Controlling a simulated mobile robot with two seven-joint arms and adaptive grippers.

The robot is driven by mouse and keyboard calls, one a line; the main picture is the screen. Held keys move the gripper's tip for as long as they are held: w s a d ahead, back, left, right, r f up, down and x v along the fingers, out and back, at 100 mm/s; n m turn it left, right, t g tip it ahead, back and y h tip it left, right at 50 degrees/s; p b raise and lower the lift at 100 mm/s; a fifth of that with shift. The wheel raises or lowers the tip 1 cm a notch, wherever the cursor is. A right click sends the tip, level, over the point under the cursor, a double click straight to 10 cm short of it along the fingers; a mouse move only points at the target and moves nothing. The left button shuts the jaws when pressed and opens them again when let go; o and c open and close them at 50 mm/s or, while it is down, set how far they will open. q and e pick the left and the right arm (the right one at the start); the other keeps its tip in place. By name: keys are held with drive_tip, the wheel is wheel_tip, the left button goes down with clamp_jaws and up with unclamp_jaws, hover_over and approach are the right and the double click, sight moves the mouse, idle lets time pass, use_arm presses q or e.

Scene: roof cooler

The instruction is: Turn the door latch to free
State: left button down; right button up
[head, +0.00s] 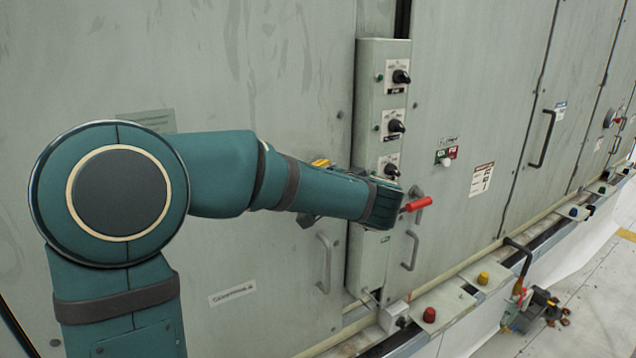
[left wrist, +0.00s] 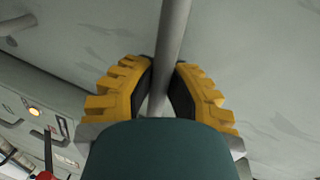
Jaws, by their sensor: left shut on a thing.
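In the left wrist view, my left gripper (left wrist: 163,85) has its two yellow ribbed fingers closed around a straight grey bar (left wrist: 174,35). The bar stands in front of a pale grey panel and runs up out of that view. It looks like the door latch's lever, but its pivot and ends are hidden. In the head view, my left arm reaches across the left door panel (head: 270,80) and covers the gripped bar. Only a small yellow part of the gripper (head: 320,163) shows above the arm. My right gripper is in neither view.
A control column (head: 368,75) with black knobs (head: 400,77) stands beside my wrist. A red handle (head: 418,204) sticks out there. Grey door handles (head: 324,262) (head: 411,250) flank the column. A ledge with red (head: 429,315) and yellow (head: 483,278) buttons runs below.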

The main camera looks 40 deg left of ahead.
use_arm(q)
drive_tip(key=shift+r+m, duration=0.35)
drive_tip(key=shift+m, duration=0.65)
drive_tip(key=c, duration=0.9)
unclamp_jaws()
drive_tip(key=shift+r, duration=0.1)
drive_tip(key=v, duration=1.2)
drive_tip(key=shift+w+d, duration=0.1)
drive_tip(key=shift+d, duration=0.05)
